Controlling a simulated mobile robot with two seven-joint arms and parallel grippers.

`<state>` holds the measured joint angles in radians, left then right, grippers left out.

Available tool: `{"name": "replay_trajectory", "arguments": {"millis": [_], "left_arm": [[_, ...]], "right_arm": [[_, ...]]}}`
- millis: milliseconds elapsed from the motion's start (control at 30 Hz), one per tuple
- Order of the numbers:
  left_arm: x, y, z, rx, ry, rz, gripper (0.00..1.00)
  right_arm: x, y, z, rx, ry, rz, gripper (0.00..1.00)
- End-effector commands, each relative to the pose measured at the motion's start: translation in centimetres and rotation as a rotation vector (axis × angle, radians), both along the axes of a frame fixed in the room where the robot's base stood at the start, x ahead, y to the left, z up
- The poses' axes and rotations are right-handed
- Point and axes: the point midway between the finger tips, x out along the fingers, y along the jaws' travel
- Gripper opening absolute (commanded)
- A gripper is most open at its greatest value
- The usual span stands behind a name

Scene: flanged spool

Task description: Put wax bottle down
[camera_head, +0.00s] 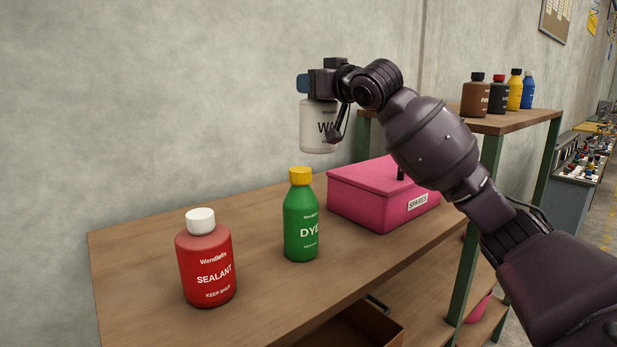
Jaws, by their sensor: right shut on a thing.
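The bottle's base is clear of the wooden bench top (150,255). My left gripper is not in view.
A red sealant bottle (206,264) with a white cap stands at the front left. A pink spares box (375,195) stands right of the dye bottle. Several bottles stand on a higher shelf (515,120). Bench top is bare at the left and behind the bottles.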

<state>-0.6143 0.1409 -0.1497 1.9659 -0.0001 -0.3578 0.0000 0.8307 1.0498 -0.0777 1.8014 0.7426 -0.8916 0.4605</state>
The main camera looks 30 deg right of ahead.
Motion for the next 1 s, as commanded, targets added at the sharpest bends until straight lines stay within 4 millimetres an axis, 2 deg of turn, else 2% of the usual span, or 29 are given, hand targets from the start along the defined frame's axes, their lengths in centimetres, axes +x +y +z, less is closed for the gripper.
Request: {"name": "replay_trajectory", "arguments": {"millis": [100, 500, 600, 867, 1000], "left_arm": [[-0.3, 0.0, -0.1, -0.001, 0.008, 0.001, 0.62], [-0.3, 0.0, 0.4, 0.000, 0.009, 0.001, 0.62], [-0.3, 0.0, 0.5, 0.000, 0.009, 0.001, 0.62], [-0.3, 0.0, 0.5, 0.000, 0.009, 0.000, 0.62], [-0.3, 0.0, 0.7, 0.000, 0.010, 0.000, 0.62]], "right_arm": [[0.0, 0.0, -2.6, 0.002, 0.002, 0.000, 0.00], [0.0, 0.0, -10.5, 0.001, -0.001, 0.000, 0.00], [0.0, 0.0, -11.7, 0.002, -0.002, 0.000, 0.00], [0.0, 0.0, -13.1, 0.001, -0.002, 0.000, 0.00], [0.0, 0.0, -14.9, 0.002, 0.000, 0.000, 0.00]]}}
